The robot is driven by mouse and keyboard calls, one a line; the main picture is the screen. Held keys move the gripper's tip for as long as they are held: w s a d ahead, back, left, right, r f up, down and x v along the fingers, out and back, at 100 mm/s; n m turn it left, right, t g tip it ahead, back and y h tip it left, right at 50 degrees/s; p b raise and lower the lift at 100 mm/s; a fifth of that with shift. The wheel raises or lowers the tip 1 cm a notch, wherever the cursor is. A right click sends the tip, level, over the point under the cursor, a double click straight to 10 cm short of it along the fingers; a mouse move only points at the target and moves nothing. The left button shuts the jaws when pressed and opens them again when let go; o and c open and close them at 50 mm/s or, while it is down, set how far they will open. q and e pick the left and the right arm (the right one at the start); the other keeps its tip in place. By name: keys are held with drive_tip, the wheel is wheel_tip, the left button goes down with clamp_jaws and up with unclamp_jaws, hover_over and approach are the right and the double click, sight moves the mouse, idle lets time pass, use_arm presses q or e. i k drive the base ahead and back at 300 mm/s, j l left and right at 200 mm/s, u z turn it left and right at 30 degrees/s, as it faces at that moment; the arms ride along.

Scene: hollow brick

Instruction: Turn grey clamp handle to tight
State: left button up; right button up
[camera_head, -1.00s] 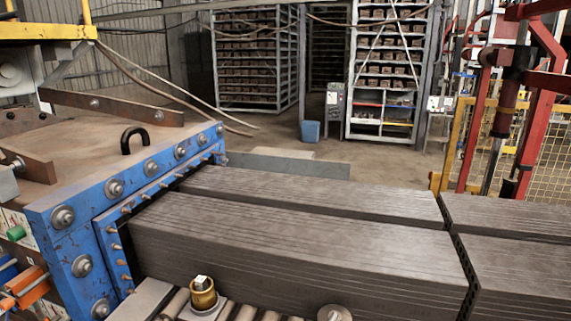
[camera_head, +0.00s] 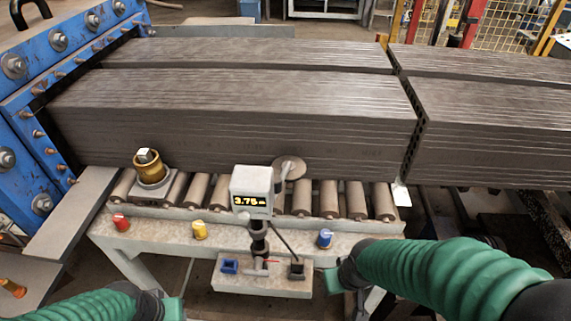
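A grey-white measuring unit (camera_head: 252,190) with a yellow "3.75" readout stands on a dark post at the front of the roller table. A round disc (camera_head: 289,168) is on its right, by the clay stack. Below is a small grey shelf (camera_head: 262,284) with a blue block, a dark block and a small grey piece with a red pointer (camera_head: 264,263). I cannot tell for sure which part is the grey clamp handle. My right gripper (camera_head: 338,280) is just right of the shelf, apart from it. My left gripper (camera_head: 168,306) is at the bottom edge, partly cut off. Neither opening shows clearly.
Red (camera_head: 121,222), yellow (camera_head: 199,230) and blue (camera_head: 325,238) knobs sit along the table front (camera_head: 160,240). A brass-coloured cylinder (camera_head: 150,167) stands on the rollers. Long clay slabs (camera_head: 240,110) lie behind, and a blue machine frame (camera_head: 30,120) stands at left.

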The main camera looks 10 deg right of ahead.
sight(256, 271)
drive_tip(key=k+u, duration=0.6)
drive_tip(key=u, duration=0.15)
drive_tip(key=k+j+u, duration=0.1)
drive_tip(key=k+u, duration=0.25)
drive_tip(key=i, duration=0.1)
